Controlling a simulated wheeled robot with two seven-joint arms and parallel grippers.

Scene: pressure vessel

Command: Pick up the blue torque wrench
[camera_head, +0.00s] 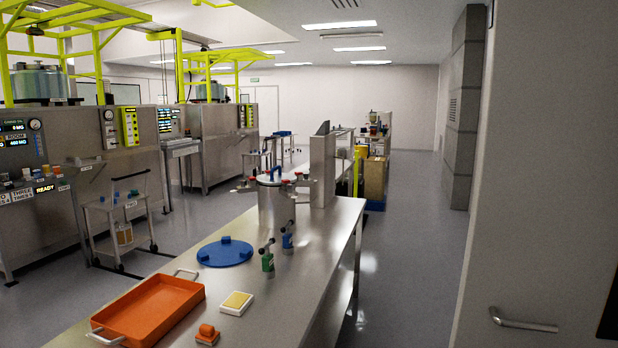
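A small upright tool with a blue body and a dark top (287,238) stands on the steel table, right of its middle; it looks like the blue torque wrench. A similar green tool (267,256) stands just in front of it and to the left. Behind them a steel cylindrical vessel (276,205) stands on the table, with red and dark fittings around its top. Neither of my grippers shows in this view.
The steel table (290,315) also holds an orange tray (150,312), a round blue lid (225,252), a yellow-and-white block (236,302) and a small orange item (207,335). A tall steel plate (322,170) rises behind. The floor to the right (410,260) is clear.

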